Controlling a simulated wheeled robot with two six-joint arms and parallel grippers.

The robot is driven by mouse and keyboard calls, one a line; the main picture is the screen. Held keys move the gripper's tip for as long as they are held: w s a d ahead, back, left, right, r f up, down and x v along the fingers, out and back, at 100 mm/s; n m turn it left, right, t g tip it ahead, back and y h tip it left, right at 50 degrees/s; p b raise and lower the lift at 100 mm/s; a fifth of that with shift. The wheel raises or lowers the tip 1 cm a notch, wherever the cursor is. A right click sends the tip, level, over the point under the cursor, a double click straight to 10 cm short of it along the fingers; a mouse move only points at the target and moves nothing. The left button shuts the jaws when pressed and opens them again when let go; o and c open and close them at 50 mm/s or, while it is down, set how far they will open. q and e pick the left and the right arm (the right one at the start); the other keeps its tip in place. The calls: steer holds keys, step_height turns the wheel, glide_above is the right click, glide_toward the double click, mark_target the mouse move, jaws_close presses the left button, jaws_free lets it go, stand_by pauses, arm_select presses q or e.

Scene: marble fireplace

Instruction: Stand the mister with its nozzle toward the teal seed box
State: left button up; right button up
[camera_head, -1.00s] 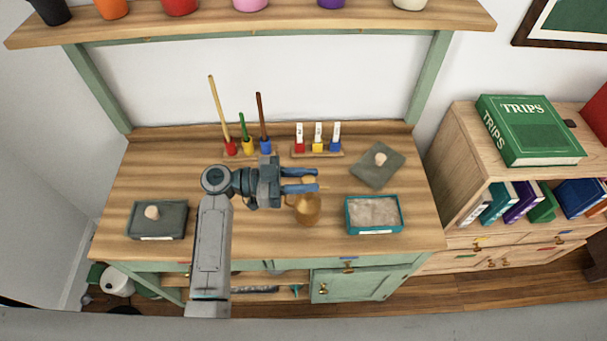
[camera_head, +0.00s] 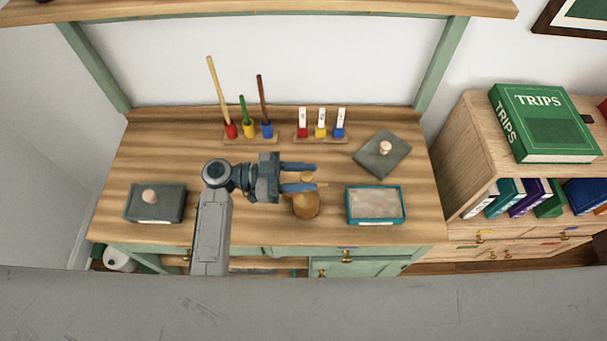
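The brass mister (camera_head: 306,206) stands upright on the wooden bench. A small spout-like tip near its top points right, roughly toward the teal box; the lower finger partly hides this area. The teal seed box (camera_head: 375,222) is open to the mister's right, with pale contents. My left gripper (camera_head: 300,178) reaches in from the left, its two blue fingers parted and pointing right. The fingers are at the mister's top, which shows in the gap between them; I cannot tell whether they touch it. My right gripper is not in view.
A grey lid with a knob (camera_head: 371,160) lies behind the teal box. A closed dark box (camera_head: 147,210) is at the left. Tools in coloured holders (camera_head: 249,131) and a rack of colour-based tags (camera_head: 321,134) line the back. Bench between the mister and teal box is clear.

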arm_select(q)
steer(key=shift+o, duration=0.9)
steer(key=shift+r, duration=0.2)
steer(key=shift+a+f, duration=0.2)
steer(key=shift+a, duration=0.15)
steer(key=a+b, duration=0.4)
steer(key=a, duration=0.7)
steer(key=shift+a+b, duration=0.15)
steer(key=shift+b, duration=0.2)
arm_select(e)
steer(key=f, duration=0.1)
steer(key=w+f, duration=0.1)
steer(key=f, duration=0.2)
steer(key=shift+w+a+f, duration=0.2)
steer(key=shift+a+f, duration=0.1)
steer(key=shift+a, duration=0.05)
arm_select(q)
steer(key=shift+r, duration=0.1)
